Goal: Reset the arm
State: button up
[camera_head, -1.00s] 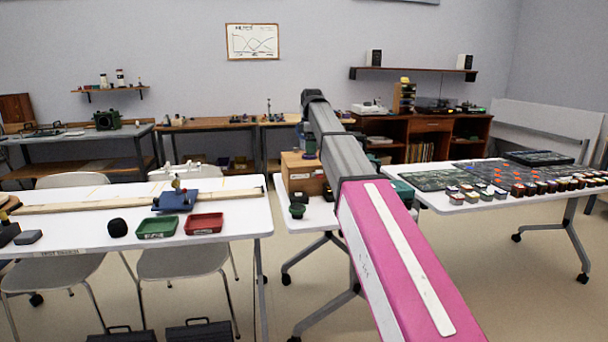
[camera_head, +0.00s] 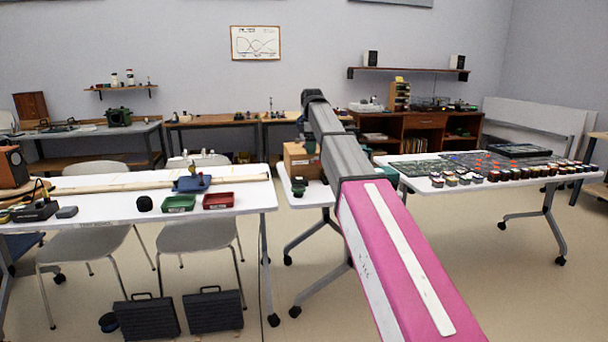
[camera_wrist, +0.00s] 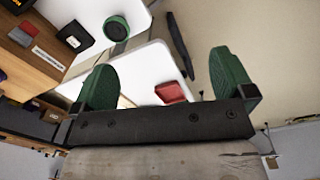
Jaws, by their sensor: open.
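My arm, grey and pink, stretches from the lower right toward the middle of the head view. In the wrist view my gripper (camera_wrist: 165,85) shows two green fingers spread wide apart, with nothing between them held. Beyond the fingers are a white tabletop (camera_wrist: 140,72) and a red tray (camera_wrist: 171,92), both apart from the fingers. In the head view the gripper end is mostly hidden behind the arm, near the wooden box (camera_head: 300,160).
A white table (camera_head: 110,208) at left bears a green tray (camera_head: 179,204), a red tray (camera_head: 219,201) and a black round object (camera_head: 144,204). A right table (camera_head: 410,182) holds circuit-like boards and several small jars. Two black cases (camera_head: 213,311) stand on the floor.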

jog(key=s+d+f+m, duration=0.4)
jog(key=s+f, duration=0.3)
jog(key=f, duration=0.5)
jog(key=s+d+f+m, duration=0.4)
jog(key=s+f, duration=0.3)
jog(key=f, duration=0.5)
jog(key=s+d+f+m, duration=0.45)
jog(key=s+f, duration=0.25)
jog(key=f, duration=0.5)
jog(key=s+d+f+m, duration=0.2)
jog(key=s+f, duration=0.2)
jog(key=s, duration=0.2)
jog(key=s+d+f+m, duration=0.1)
jog(key=s+f+m, duration=0.2)
jog(key=s+f, duration=0.1)
jog(key=shift+s+d+f, duration=0.35)
jog(key=shift+s+f, duration=0.05)
jog(key=shift+s, duration=0.45)
